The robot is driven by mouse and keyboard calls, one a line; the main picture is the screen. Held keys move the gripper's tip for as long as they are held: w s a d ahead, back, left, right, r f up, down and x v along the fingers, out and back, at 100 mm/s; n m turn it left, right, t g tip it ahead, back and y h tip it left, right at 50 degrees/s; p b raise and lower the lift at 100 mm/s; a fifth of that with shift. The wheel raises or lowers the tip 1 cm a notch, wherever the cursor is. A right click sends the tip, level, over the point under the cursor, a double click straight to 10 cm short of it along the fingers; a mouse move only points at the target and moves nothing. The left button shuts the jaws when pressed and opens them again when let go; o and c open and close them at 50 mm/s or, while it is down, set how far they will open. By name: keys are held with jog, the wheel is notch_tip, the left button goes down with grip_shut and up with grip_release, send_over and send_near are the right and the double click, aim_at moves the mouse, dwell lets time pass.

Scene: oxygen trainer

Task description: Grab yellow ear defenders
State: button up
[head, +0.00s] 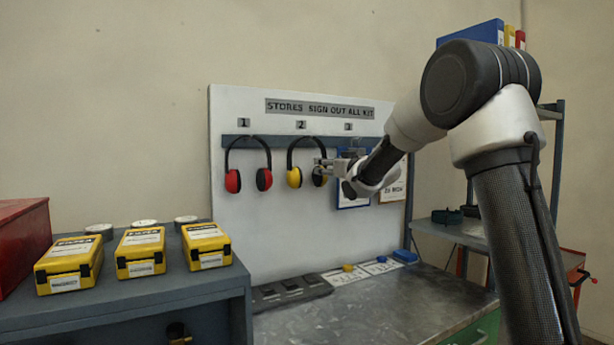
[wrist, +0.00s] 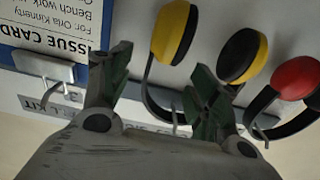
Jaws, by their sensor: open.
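The yellow ear defenders (head: 294,177) hang by their black headband from the hook under number 2 on the white board. In the head view my gripper (head: 326,168) is at their right cup and partly hides it. In the wrist view, which looks upside down, both yellow-and-black cups (wrist: 172,32) show beyond the fingers. My gripper (wrist: 160,65) is open, and one side of the headband runs through the gap between its fingers in the picture.
Red ear defenders (head: 233,181) hang at hook 1, close to the left. A blue-framed issue card (head: 352,192) is on the board to the right. Below is a metal bench (head: 370,310); yellow cases (head: 140,253) stand on a cabinet at left.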

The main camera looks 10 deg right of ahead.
jog(key=w, duration=0.1)
jog(key=w+a, duration=0.1)
jog(key=w+f, duration=0.1)
jog(key=shift+w+a, duration=0.25)
jog(key=shift+w, duration=0.15)
jog(key=shift+w+a, duration=0.1)
jog(key=shift+w, duration=0.4)
jog(key=c, duration=1.3)
